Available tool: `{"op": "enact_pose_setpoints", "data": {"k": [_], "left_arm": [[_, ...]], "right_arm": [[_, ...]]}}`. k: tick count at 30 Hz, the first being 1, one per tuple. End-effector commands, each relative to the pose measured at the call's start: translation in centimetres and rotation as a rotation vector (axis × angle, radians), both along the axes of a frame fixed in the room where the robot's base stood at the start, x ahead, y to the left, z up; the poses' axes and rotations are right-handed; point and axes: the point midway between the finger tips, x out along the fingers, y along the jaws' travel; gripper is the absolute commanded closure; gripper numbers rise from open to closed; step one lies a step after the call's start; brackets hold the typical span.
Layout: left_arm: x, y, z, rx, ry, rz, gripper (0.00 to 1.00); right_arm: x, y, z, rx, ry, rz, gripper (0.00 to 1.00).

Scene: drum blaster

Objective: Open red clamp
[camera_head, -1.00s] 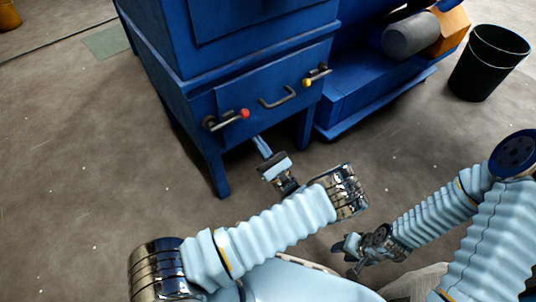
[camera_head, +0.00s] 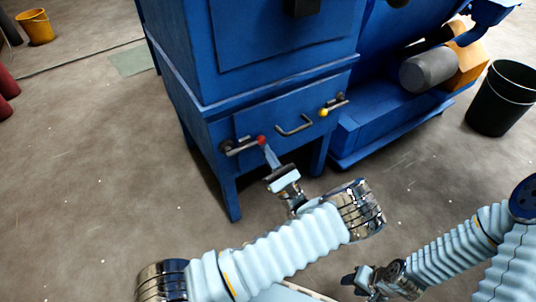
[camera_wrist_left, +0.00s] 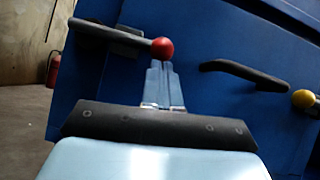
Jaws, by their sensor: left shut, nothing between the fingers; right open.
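The red clamp (camera_head: 243,146) is a dark lever with a red ball knob on the front of the blue machine, left of the drawer handle. In the left wrist view the red knob (camera_wrist_left: 162,47) sits just beyond the fingertips. My left gripper (camera_head: 268,153) is shut and empty, its fingertips at or just below the red knob. In the left wrist view its fingers (camera_wrist_left: 162,80) are together; I cannot tell whether they touch the knob. My right gripper (camera_head: 354,279) is open and empty, low over the floor, away from the machine.
A yellow-knobbed clamp (camera_head: 334,105) and a dark handle (camera_head: 294,125) are on the same blue panel (camera_head: 270,115). A black bin (camera_head: 501,98) stands at right. A yellow bucket (camera_head: 36,27) is far left.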

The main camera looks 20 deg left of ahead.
Motion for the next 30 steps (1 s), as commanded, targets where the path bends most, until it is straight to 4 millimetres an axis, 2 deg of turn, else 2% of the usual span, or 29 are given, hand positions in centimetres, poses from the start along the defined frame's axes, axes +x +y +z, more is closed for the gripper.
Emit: {"op": "enact_pose_setpoints", "data": {"k": [17,30], "left_arm": [[0.4,-0.3,1.7,-0.089,-0.123,0.000,1.00],[0.5,-0.3,6.2,-0.318,-0.438,0.001,1.00]], "right_arm": [[0.0,0.0,0.3,0.000,-0.001,0.000,0.57],[0.0,-0.1,1.4,-0.003,-0.002,-0.002,0.57]]}}
